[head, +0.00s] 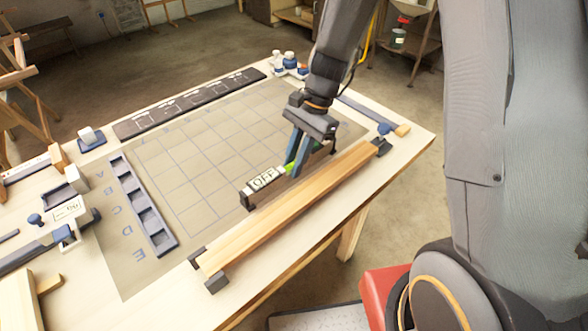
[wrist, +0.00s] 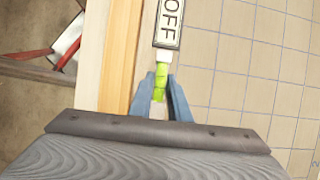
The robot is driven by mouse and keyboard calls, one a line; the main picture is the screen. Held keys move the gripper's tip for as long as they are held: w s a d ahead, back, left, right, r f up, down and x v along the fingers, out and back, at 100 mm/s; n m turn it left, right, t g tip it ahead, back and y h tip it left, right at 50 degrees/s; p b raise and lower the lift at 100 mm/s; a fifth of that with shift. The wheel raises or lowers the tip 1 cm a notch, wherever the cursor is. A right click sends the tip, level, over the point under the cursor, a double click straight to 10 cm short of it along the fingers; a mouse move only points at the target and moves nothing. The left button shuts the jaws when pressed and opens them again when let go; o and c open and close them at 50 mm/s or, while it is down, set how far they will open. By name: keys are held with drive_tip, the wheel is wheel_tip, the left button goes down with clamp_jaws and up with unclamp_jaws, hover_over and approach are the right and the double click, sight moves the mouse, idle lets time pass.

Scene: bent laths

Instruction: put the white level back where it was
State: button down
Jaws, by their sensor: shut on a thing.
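The white level, with a bright green vial, sits between my gripper's fingers (head: 291,167). Its white end (head: 282,169) and green part show in the head view. In the wrist view the level (wrist: 161,76) lies lengthwise between the blue fingertips (wrist: 160,84), and the gripper is shut on it. A white plate marked OFF (head: 264,179) lies in line with the level's end; it also shows in the wrist view (wrist: 169,22). I cannot tell whether level and plate touch. The fingers hide part of the level, and its clearance below is unclear.
A long wooden lath (head: 290,212) on dark end blocks runs along the near table edge, beside the gripper. A gridded mat (head: 185,165) has free room. A blue compartment tray (head: 143,207) lies left, a dark strip (head: 190,103) at the back, clamps and tools far left.

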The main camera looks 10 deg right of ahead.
drive_tip(key=shift+f, duration=1.5)
drive_tip(key=shift+f, duration=0.2)
drive_tip(key=c, duration=1.7)
unclamp_jaws()
drive_tip(key=shift+o, duration=0.2)
drive_tip(key=shift+r, duration=0.1)
drive_tip(key=b+v, duration=0.2)
drive_tip(key=v, duration=0.9)
drive_tip(key=shift+w+d+r, duration=0.1)
drive_tip(key=shift+w+r, duration=0.05)
drive_tip(key=shift+r, duration=0.2)
drive_tip(key=shift+s+d, duration=0.3)
drive_tip(key=s+d+f+n+t+h, duration=0.1)
drive_tip(key=s+d+n+t+h, duration=0.2)
drive_tip(key=s+d+n, duration=0.4)
drive_tip(key=s+n+h, duration=0.1)
drive_tip(key=s+n, duration=0.2)
drive_tip(key=n, duration=0.1)
drive_tip(key=shift+d+f+t, duration=0.2)
drive_tip(key=shift+d+t, duration=0.05)
drive_tip(key=shift+t, duration=0.15)
drive_tip(key=shift+s, duration=0.1)
